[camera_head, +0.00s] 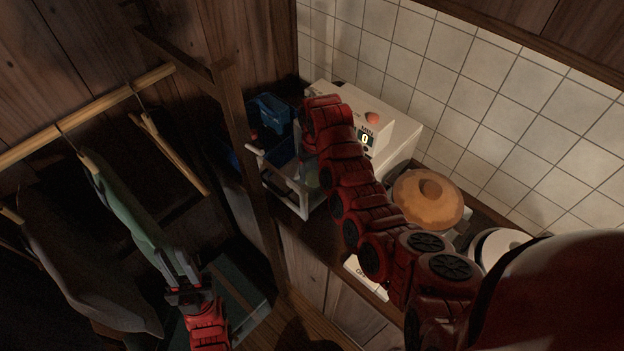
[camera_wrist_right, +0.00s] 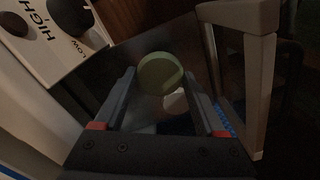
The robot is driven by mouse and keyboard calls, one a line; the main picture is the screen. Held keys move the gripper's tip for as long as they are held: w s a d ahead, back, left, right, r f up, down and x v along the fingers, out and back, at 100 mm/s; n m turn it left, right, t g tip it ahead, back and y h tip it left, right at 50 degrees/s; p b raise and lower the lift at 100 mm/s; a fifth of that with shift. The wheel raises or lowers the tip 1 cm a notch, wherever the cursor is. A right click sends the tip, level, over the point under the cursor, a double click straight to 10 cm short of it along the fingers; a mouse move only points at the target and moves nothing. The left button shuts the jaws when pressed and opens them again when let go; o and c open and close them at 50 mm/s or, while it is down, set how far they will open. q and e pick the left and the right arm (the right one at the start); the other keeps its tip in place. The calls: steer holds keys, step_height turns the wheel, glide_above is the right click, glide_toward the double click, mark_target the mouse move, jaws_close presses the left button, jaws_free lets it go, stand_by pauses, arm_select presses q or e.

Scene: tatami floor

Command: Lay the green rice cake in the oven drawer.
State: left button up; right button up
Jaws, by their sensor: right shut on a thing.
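The green rice cake (camera_wrist_right: 160,72) is a round, pale green disc between the fingertips of my right gripper (camera_wrist_right: 161,88) in the right wrist view. That gripper is shut on it. In the head view my right arm hides most of the gripper and cake. The white oven (camera_head: 396,135) has its drawer (camera_head: 296,208) pulled out, and my right gripper is at the drawer. A pale frame of the drawer (camera_wrist_right: 262,85) stands right of the fingers in the wrist view.
A blue container (camera_head: 270,112) sits left of the oven. A round orange-brown lid (camera_head: 428,198) is on the counter to the right. Clothes hang from a wooden rail (camera_head: 100,107) at left, beside a wooden post (camera_head: 245,150). A pale round thing (camera_wrist_right: 175,103) shows below the cake.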

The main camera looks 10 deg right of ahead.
mark_target(313, 176)
steer(key=shift+w+a+f, duration=0.1)
steer(key=shift+f, duration=0.35)
step_height(313, 176, down, 3)
steer(key=shift+r+p, duration=0.2)
steer(key=shift+p, duration=0.6)
steer(key=shift+f, duration=0.2)
steer(key=shift+f, duration=0.15)
steer(key=shift+f, duration=0.15)
steer(key=o, duration=1.3)
steer(key=shift+r, duration=0.3)
